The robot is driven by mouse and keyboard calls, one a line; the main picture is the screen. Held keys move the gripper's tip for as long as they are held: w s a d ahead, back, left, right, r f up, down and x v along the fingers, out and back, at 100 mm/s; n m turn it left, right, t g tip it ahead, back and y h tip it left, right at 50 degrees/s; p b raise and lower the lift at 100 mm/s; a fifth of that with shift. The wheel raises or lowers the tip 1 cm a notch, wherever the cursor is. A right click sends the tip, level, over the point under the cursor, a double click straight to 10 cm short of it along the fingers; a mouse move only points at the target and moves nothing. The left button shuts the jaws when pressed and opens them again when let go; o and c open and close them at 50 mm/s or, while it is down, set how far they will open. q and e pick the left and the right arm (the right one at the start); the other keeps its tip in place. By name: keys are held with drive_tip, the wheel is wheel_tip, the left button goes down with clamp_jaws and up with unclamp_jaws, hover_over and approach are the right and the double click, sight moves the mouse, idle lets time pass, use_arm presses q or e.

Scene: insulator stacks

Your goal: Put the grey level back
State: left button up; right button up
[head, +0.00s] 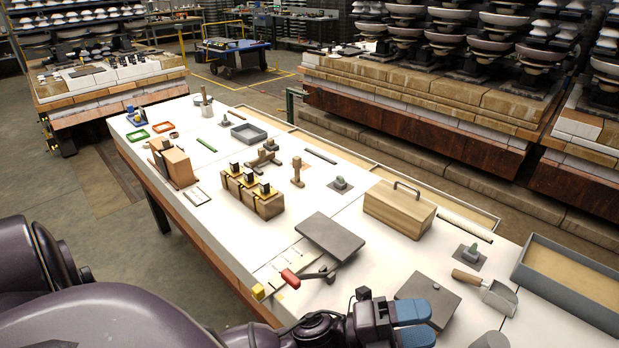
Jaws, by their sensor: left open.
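My left gripper (420,324), with blue fingertips, is at the bottom of the head view, over the near edge of the white-topped bench (345,282). Its fingers are apart and I see nothing held between them. I cannot tell for sure which thing is the grey level. A long pale grey bar (465,225) lies near the bench's far edge, right of the wooden box. A shorter dark bar (320,156) lies farther back. A dark grey square plate with a small knob (437,289) lies just beyond my left fingertips. My right gripper is out of view.
A metal scoop (490,294) and a grey-rimmed tray (565,289) are at the right. A handled wooden box (399,208), a grey slab (331,236) and a red-handled tool (293,279) lie beyond my arm.

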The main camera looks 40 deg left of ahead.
use_arm(q)
drive_tip(key=a+f+n+y, duration=0.4)
drive_tip(key=n, duration=0.1)
drive_tip(key=s+a+f+n+t+y, duration=0.1)
drive_tip(key=a+f+n+y, duration=0.3)
drive_tip(key=n, duration=0.2)
drive_tip(key=s+a+f+n+t+y, duration=0.1)
drive_tip(key=a+f+n+y, duration=0.3)
drive_tip(key=n+y, duration=0.1)
drive_tip(key=shift+s+a+f+n, duration=0.1)
drive_tip(key=shift+s+n, duration=0.15)
drive_tip(key=shift+n, duration=0.35)
drive_tip(key=s+a+f+n+g+y, duration=0.3)
drive_tip(key=s+a+f+n+g, duration=0.2)
drive_tip(key=s+f+n, duration=0.2)
wheel_tip(320, 180, down, 3)
drive_tip(key=shift+s+a+r+n+y, duration=0.15)
drive_tip(key=shift+s+a+n+y, duration=0.2)
drive_tip(key=shift+s, duration=0.75)
